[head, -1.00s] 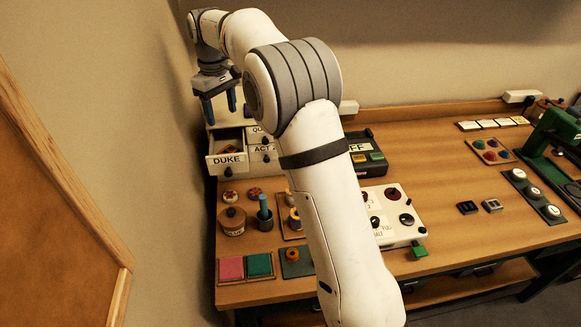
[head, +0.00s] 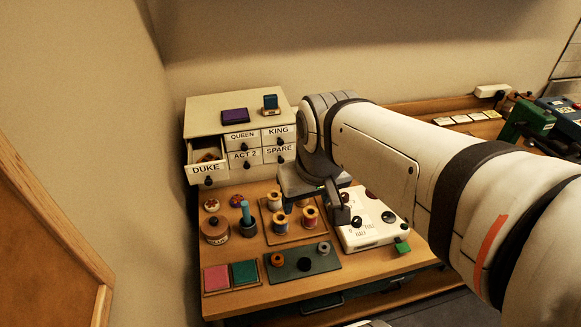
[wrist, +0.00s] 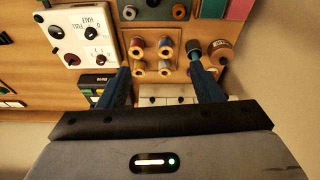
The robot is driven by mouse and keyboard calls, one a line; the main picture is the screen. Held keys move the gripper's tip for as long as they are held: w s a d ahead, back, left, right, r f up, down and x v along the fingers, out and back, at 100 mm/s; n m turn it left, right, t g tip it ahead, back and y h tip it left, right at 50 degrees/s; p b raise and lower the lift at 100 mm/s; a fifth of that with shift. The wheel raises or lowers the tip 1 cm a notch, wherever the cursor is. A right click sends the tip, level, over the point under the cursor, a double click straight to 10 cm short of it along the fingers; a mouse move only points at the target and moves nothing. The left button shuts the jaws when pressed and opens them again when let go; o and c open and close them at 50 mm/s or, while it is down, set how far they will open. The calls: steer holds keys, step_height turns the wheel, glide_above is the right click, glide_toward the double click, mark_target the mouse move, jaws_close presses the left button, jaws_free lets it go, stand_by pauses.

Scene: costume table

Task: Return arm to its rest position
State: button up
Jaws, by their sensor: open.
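My gripper (head: 314,207) is open and empty, pointing down above the table near the thread spools. My white arm comes in from the right and hides part of the table behind it. In the wrist view my gripper (wrist: 161,72) shows two blue fingers spread wide with nothing between them. The spool tray (wrist: 175,76) with several spools lies below and beyond the fingertips. My gripper looks apart from the spools and the table.
A small drawer cabinet (head: 213,130) stands at the back left with its DUKE drawer (head: 207,169) pulled open. A white panel with knobs (head: 366,236) lies right of the spools. A wall rises at the left. Pink and teal pads (head: 216,278) sit at the front left.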

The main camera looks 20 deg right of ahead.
steer(key=s+f, duration=0.2)
steer(key=shift+s+d+m, duration=0.2)
steer(key=shift+s+m, duration=0.1)
steer(key=shift+f+b, duration=0.3)
stand_by(0.9)
